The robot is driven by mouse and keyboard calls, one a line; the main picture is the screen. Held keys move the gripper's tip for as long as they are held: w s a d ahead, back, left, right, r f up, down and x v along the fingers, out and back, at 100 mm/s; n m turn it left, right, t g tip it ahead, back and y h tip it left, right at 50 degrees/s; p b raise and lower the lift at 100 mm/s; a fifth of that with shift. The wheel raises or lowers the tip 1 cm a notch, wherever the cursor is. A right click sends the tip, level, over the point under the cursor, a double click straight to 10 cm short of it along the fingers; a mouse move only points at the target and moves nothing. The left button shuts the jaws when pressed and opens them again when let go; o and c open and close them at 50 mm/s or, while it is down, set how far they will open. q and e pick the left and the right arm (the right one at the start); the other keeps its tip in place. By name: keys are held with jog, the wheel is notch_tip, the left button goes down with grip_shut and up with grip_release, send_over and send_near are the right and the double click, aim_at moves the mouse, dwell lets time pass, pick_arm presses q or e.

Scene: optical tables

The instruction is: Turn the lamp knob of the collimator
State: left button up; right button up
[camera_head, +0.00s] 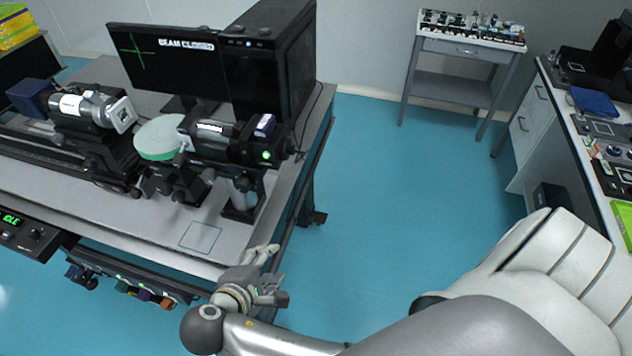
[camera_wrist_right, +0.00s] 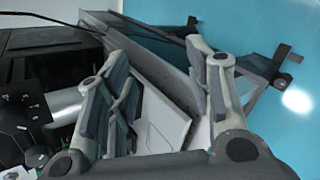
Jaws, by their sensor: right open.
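In the head view, two barrel-shaped optical units stand on a black rail on the left table. The right unit (camera_head: 216,133) has a pale barrel, a dark housing, a purple part and a small green light (camera_head: 266,155). The left unit (camera_head: 88,108) has a pale barrel with a lens end. I cannot tell for sure which is the collimator, nor pick out its lamp knob. My right gripper (camera_head: 270,272) is open and empty at the table's front right corner, apart from both units. Its spread fingers (camera_wrist_right: 158,60) also show in the right wrist view. My left gripper is out of view.
A black monitor (camera_head: 170,62) and a dark tower (camera_head: 268,60) stand behind the units. A green-topped disc (camera_head: 160,138) sits between them. A control box (camera_head: 28,234) reads IDLE at the front left. Open floor (camera_head: 375,180) lies right of the table.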

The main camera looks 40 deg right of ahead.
jog(key=s+d+f+m+g+y, duration=0.1)
jog(key=s+d+f+m+y, duration=0.1)
jog(key=s+f, duration=0.3)
jog(key=s+d+f+m+g+y+b, duration=0.1)
jog(key=s+d+f+m+g+y, duration=0.1)
jog(key=s+f+m+y, duration=0.3)
jog(key=shift+s+d+f, duration=0.15)
jog(key=shift+d+f, duration=0.45)
jog(key=shift+d, duration=0.05)
jog(key=s+f+g+y+b, duration=0.1)
jog(key=s+f+b, duration=0.2)
jog(key=f, duration=1.1)
jog(key=s+f+b, duration=0.2)
jog(key=s+f, duration=0.1)
jog(key=f, duration=1)
jog(key=s+d+f+m+b, duration=0.1)
jog(key=s+d+f+b, duration=0.1)
jog(key=s+f, duration=0.6)
jog(key=s+d+f+m+g+b, duration=0.1)
jog(key=s+d+f+b, duration=0.1)
jog(key=s+f, duration=0.6)
jog(key=shift+d+y, duration=0.4)
jog(key=shift+d, duration=0.05)
